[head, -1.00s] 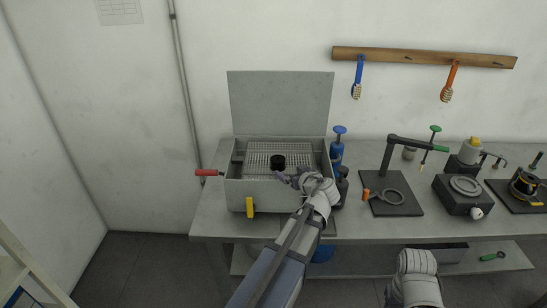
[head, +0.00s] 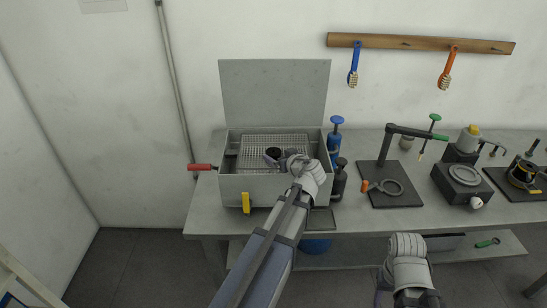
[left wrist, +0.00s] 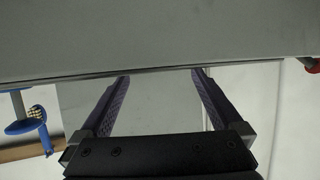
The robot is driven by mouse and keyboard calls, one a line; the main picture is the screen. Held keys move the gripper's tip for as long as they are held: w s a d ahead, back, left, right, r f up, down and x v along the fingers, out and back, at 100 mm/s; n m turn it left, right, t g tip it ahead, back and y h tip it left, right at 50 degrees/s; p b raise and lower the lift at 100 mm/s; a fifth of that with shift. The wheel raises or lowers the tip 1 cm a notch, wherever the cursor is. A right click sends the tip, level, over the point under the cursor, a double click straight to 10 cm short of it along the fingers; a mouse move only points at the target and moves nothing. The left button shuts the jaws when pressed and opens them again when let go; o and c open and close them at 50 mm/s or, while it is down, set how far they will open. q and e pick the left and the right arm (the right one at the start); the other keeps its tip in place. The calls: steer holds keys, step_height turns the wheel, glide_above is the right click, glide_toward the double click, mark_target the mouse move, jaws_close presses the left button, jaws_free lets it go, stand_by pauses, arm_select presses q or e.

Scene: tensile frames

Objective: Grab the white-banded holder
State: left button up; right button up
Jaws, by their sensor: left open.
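A dark, short round piece (head: 273,152) stands on the slatted rack inside the open grey metal box on the bench. It is the likeliest holder, but no white band can be made out on it. My left gripper (head: 279,160) is over the box, its purple fingers close to the near right side of this piece; contact cannot be told. In the left wrist view the left gripper (left wrist: 160,74) is open with nothing between its fingers, and the piece does not show. My right gripper is a purple sliver (head: 379,290) at the bottom edge, mostly hidden.
The grey box (head: 290,192) has its lid (head: 276,92) raised behind, a red side handle (head: 202,167) and a yellow latch (head: 246,203). A ring stand (head: 389,190) is farther right.

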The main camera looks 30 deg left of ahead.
mark_target(273, 150)
arm_select(q)
steer(key=b+x, duration=0.1)
steer(key=x, duration=0.3)
steer(key=shift+w+b, duration=0.25)
steer(key=shift+b, duration=0.1)
steer(key=shift+w+a+f, duration=0.15)
steer(key=shift+w+a, duration=0.1)
steer(key=shift+a, duration=0.1)
jaws_close()
stand_by(0.3)
